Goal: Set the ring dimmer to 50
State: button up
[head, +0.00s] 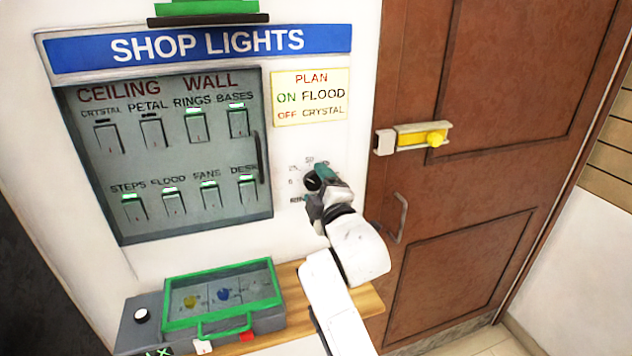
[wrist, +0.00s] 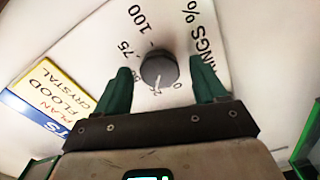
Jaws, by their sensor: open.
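The ring dimmer is a dark round knob (wrist: 158,70) on a white panel, with printed marks around it and "RINGS %" beside it. Its pale pointer line points down in the wrist view, towards what looks like the 25 mark and near the 0. The 75 and 100 marks show at its upper left; the 50 is not clear there. My gripper (wrist: 159,66) is open, with one green finger on each side of the knob and a visible gap to both. In the head view my gripper (head: 321,178) partly covers the knob (head: 311,184).
A switch panel (head: 263,215) under a "SHOP LIGHTS" sign (head: 200,45) is left of the dimmer. A plan card (head: 310,97) is above it. A green-framed box (head: 222,257) sits on a wooden shelf (head: 372,300) below. A brown door (head: 470,200) with a yellow latch (head: 436,139) is on the right.

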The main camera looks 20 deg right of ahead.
jog(key=shift+w, duration=0.6)
jog(key=shift+c, duration=0.2)
jog(key=c, duration=1)
jog(key=shift+f, duration=0.1)
jog(key=shift+m, duration=0.4)
jog(key=m+b, duration=0.1)
jog(key=m, duration=0.2)
jog(key=shift+f+m+b, duration=0.1)
jog(key=shift+m+b, duration=0.2)
jog(key=shift+b, duration=0.1)
jog(key=m+b, duration=0.2)
jog(key=m, duration=0.3)
jog(key=shift+m, duration=0.4)
